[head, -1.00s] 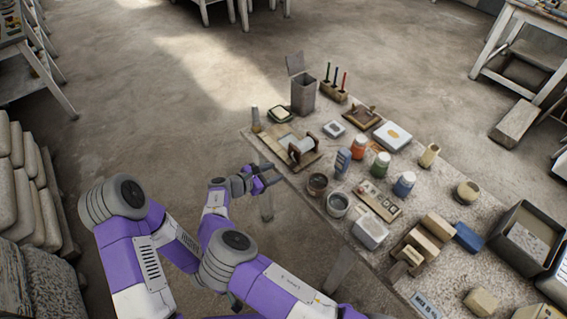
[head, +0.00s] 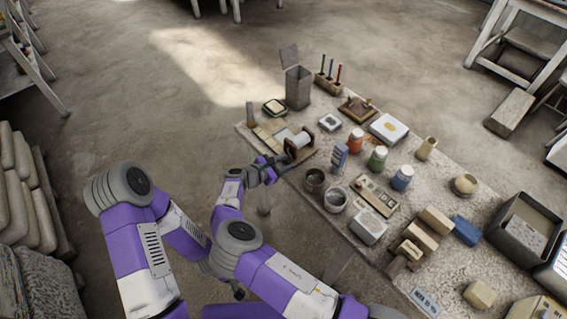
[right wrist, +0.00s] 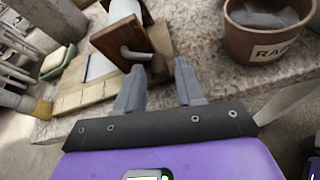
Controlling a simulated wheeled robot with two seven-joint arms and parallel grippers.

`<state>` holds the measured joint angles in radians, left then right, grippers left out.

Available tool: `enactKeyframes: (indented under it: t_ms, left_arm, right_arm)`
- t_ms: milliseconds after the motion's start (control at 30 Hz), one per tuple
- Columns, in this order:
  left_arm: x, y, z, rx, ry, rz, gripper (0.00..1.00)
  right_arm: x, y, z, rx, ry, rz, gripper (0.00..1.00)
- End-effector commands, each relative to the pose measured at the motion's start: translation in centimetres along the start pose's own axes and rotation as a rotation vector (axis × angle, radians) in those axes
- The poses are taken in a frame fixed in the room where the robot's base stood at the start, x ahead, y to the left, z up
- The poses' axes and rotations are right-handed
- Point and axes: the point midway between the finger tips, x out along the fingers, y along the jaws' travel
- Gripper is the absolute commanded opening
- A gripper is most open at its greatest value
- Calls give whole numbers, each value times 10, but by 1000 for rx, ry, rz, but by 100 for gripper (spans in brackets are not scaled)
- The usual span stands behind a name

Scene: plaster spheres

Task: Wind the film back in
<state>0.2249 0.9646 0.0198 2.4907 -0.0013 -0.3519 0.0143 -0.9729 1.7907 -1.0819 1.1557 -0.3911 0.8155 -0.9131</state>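A white roll (head: 298,142) sits between dark wooden end plates on a flat wooden board at the table's near left edge. A pale sheet (head: 281,136) lies on the board beside it. In the right wrist view, the brown end plate (right wrist: 118,38) carries a short grey crank handle (right wrist: 136,53), just ahead of my fingers. My left gripper (head: 238,291) is mostly hidden behind my right arm.
A brown labelled pot (right wrist: 268,32) stands right of my right gripper, and a second pot (head: 335,199) is nearby. A blue bottle (head: 339,158) stands right of the roll. A tall grey bin (head: 298,88) is behind. Open floor lies left of the table.

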Motion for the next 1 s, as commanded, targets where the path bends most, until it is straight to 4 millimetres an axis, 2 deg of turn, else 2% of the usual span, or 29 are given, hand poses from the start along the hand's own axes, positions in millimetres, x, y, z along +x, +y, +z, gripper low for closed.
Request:
enactKeyframes:
  t_ms: [33,200,233,633,900,933,1000]
  left_arm:
    - [0,0,0,0,0,0,87]
    - [0,0,0,0,0,0,87]
    - [0,0,0,0,0,0,87]
    - [9,-4,0,0,0,0,87]
    - [8,-3,0,0,0,0,87]
    - [8,-3,0,0,0,0,87]
    - [8,-3,0,0,0,0,87]
  right_arm:
    - [0,0,0,0,0,0,29]
    - [0,0,0,0,0,0,3]
    - [0,0,0,0,0,0,0]
    - [1,2,-4,109,6,45,0]
    - [1,2,-3,116,7,48,0]
    - [1,2,-3,116,7,48,24]
    - [1,2,-3,116,7,48,35]
